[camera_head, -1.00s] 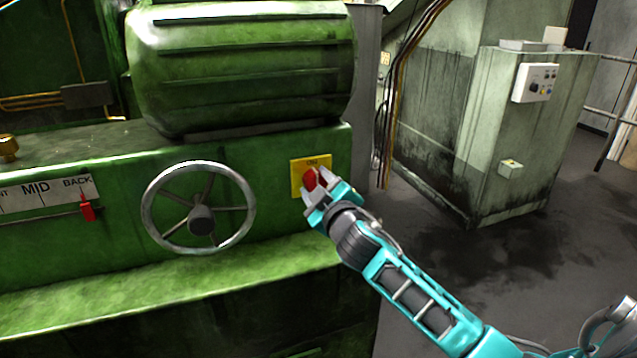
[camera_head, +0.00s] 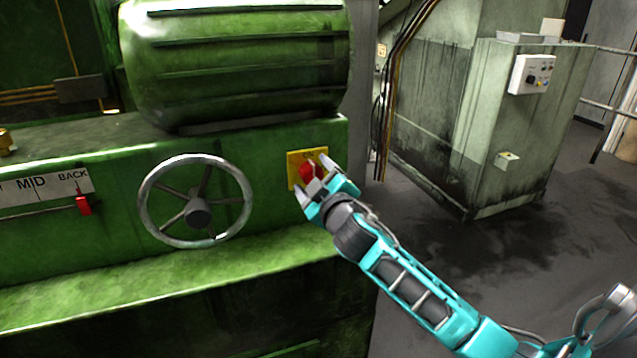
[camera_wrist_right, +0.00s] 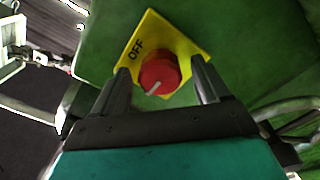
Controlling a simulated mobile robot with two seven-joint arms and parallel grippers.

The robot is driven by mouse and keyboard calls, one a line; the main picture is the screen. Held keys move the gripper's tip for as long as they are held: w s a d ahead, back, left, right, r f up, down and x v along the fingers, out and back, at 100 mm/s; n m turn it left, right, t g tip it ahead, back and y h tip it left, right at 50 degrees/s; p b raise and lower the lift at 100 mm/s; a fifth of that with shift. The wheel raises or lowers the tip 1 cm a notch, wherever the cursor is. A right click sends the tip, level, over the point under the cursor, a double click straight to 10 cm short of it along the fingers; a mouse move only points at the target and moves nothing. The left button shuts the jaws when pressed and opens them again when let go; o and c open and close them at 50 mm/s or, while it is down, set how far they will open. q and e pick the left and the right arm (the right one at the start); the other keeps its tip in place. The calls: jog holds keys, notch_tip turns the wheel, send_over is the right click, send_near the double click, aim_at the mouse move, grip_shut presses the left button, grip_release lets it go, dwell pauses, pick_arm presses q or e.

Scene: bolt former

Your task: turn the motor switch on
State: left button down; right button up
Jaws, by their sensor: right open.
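The motor switch is a red round knob (camera_head: 308,169) on a yellow plate (camera_head: 293,167), mounted on the green machine's front below the ribbed motor housing. In the right wrist view the red knob (camera_wrist_right: 160,75) carries a pale pointer line, and the yellow plate (camera_wrist_right: 190,45) reads "OFF" at its left. My right gripper (camera_head: 313,186) is open at the knob, its fingers on either side of it in the head view. In the wrist view the fingertips (camera_wrist_right: 163,75) flank the knob; contact cannot be told. My left gripper is not in view.
A spoked handwheel (camera_head: 197,211) stands out left of the switch. A red slider (camera_head: 83,205) sits under the "BACK" label. A green ledge (camera_head: 180,275) juts out below. A grey cabinet (camera_head: 490,130) stands at right, with open floor before it.

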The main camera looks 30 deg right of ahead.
jog(key=v, duration=1.3)
jog(key=shift+w, duration=0.1)
jog(key=s+a+f+m+g+y, duration=0.1)
jog(key=s+a+f, duration=0.3)
jog(key=f, duration=0.5)
jog(key=s+a+f+m+g+y, duration=0.1)
jog(key=s+a+f+g+y, duration=0.2)
jog(key=f, duration=0.5)
jog(key=s+a+f+m+g+y, duration=0.1)
jog(key=s+a+f+g+y, duration=0.1)
jog(key=s+a+f, duration=0.4)
notch_tip(320, 180, down, 4)
jog(key=shift+a+r+m+g, duration=0.2)
jog(key=shift+a+m+g, duration=0.2)
jog(key=shift+a, duration=0.25)
